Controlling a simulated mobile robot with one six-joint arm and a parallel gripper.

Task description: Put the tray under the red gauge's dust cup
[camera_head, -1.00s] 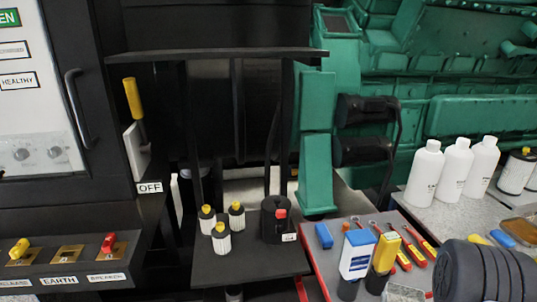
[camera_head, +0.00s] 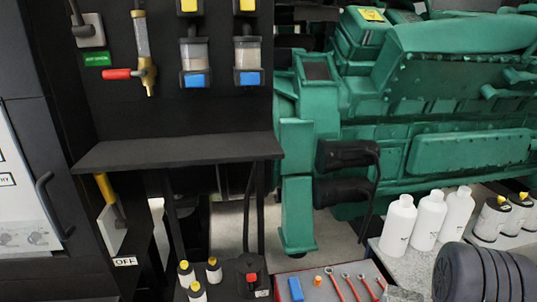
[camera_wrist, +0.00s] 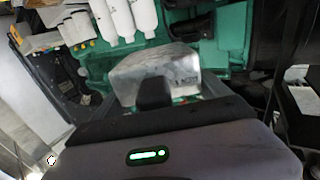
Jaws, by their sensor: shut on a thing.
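My gripper (camera_wrist: 155,96) shows only in the wrist view, its dark finger at the near edge of a silvery, lettered thing (camera_wrist: 158,72). This looks like the tray, and my gripper is shut on it; its underside and near edge are partly hidden. In the head view two clear dust cups with blue bottoms, a left one (camera_head: 196,60) and a right one (camera_head: 248,60), hang side by side on the black panel. The tops of their units are cut off by the frame, so no red gauge shows. A black shelf (camera_head: 180,151) lies below the cups.
A sight tube with a red lever (camera_head: 118,74) is left of the cups. A green engine (camera_head: 440,100) fills the right. White bottles (camera_head: 428,220) stand on a bench. Small yellow-capped filters (camera_head: 197,290) stand low. Between cups and shelf the space is clear.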

